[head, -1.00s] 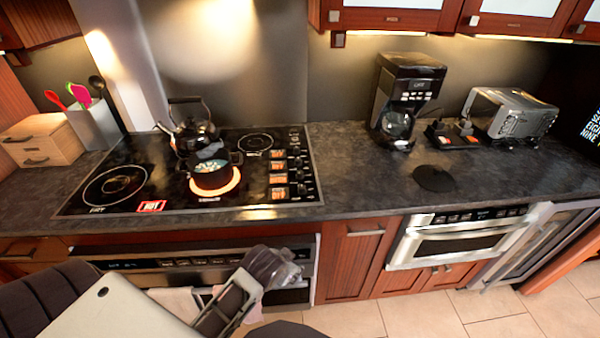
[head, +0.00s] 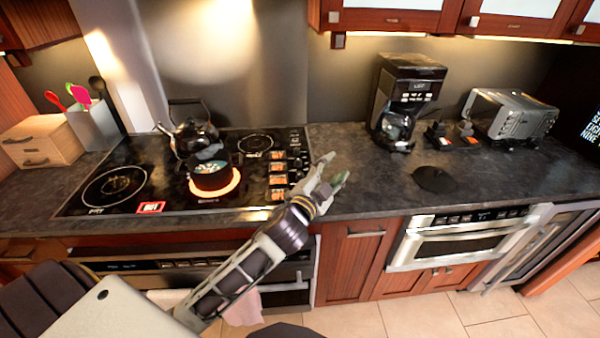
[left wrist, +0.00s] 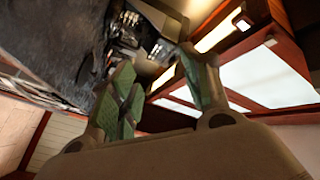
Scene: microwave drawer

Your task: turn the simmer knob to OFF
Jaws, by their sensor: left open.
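The cooktop (head: 140,205) is a black glass panel with a column of small knobs (head: 297,172) along its right side, next to orange-lit labels. I cannot read which knob is the simmer knob. My left gripper (head: 335,169) is open and empty, just right of the cooktop's right edge and close to the knobs, over the counter's front part. Its green-padded fingers also show in the left wrist view (left wrist: 165,88), with no knob visible between them. My right gripper does not show.
A dark pot (head: 211,178) sits on a glowing burner, with a kettle (head: 190,130) behind it. A coffee maker (head: 408,85) and toaster oven (head: 512,115) stand at the back right. The counter (head: 370,190) right of the gripper is mostly clear.

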